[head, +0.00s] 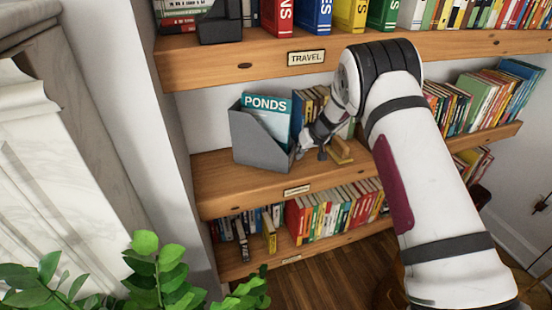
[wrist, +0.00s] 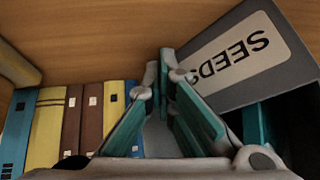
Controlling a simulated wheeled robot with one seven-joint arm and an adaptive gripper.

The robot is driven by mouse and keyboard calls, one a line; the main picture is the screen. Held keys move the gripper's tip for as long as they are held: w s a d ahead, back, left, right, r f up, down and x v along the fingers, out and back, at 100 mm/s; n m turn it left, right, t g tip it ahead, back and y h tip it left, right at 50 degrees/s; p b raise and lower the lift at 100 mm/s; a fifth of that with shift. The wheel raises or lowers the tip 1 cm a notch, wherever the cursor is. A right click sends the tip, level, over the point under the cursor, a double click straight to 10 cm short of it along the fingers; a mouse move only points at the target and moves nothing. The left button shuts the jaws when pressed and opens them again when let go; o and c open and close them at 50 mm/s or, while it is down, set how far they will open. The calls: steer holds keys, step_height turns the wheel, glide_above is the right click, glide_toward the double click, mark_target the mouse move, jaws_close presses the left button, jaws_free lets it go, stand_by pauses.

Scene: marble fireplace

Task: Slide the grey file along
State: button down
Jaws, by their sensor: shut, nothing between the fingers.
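The grey file (head: 258,143) stands upright on the middle shelf (head: 222,190), near its left end. A teal PONDS booklet (head: 266,113) sticks up out of it. My gripper (head: 301,151) is at the file's right side, close against it; I cannot tell if they touch. In the wrist view the file's grey side (wrist: 225,80) with an upside-down SEEDS label fills the upper right, beside my shut, empty fingers (wrist: 165,70).
Several books stand behind and right of my gripper, including a yellow one (wrist: 47,130) and brown ones (wrist: 90,120). The shelf above (head: 225,68) bears a TRAVEL label. Bare shelf shows left of the file.

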mark_target(269, 158)
steer(key=shift+s+a, duration=0.6)
steer(key=shift+a, duration=0.85)
steer(key=shift+s+a, duration=0.65)
steer(key=shift+a, duration=0.8)
steer(key=shift+s+a, duration=0.6)
steer(key=shift+a, duration=0.85)
steer(key=shift+s+a, duration=0.3)
steer(key=shift+a, duration=0.35)
steer(key=shift+s+a, duration=0.25)
steer(key=shift+a, duration=0.35)
steer(key=shift+s+a, duration=0.1)
steer(key=shift+a, duration=0.25)
steer(key=shift+d, duration=0.1)
steer(key=shift+w+d+b, duration=0.35)
steer(key=shift+d+b, duration=0.15)
steer(key=shift+d, duration=0.3)
steer(key=shift+w+d+b, duration=0.35)
steer(key=shift+d+b, duration=0.1)
steer(key=shift+d, duration=0.35)
